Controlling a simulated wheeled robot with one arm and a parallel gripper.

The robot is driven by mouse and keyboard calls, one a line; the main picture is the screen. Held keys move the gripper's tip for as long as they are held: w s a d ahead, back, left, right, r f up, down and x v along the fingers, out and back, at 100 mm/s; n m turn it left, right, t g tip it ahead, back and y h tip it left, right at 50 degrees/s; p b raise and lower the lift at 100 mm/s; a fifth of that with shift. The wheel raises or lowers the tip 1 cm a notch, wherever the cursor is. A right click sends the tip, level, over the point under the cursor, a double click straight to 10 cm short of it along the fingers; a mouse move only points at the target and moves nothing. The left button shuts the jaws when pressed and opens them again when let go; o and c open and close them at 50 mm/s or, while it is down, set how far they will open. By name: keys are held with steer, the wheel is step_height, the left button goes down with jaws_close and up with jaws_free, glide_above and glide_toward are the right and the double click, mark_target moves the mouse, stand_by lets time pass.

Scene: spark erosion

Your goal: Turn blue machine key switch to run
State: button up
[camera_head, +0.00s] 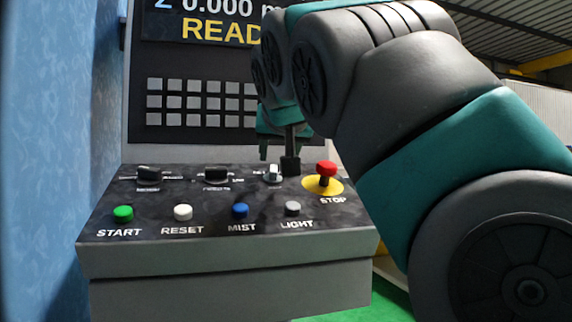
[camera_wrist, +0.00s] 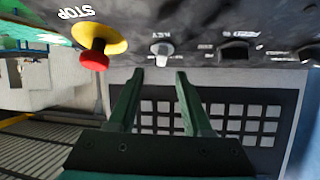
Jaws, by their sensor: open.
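The key switch (camera_head: 273,174) is a small pale silver knob at the back of the dark sloped control panel, left of the red stop button. In the wrist view the key switch (camera_wrist: 162,50) sits beside a label that seems to read KEY, just beyond my fingertips and roughly centred between them. My gripper (camera_head: 277,160) is open and empty, reaching down over the panel. In the wrist view my gripper (camera_wrist: 159,74) shows two dark green fingers apart, one on each side of the knob's line. In the head view a fingertip partly crowds the switch; I cannot tell whether it touches.
The red stop button (camera_head: 326,170) on its yellow base stands close right of the switch. A black rotary knob (camera_head: 216,174) is to its left. Several push buttons, including green START (camera_head: 123,213), line the front. The keypad panel (camera_head: 200,102) rises behind. A blue wall (camera_head: 45,160) is at left.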

mark_target(274, 169)
steer(key=x, duration=0.6)
steer(key=shift+w+a+f+p, duration=0.1)
steer(key=shift+w+a+p, duration=0.05)
steer(key=shift+w+p, duration=0.25)
steer(key=shift+c, duration=0.2)
jaws_close()
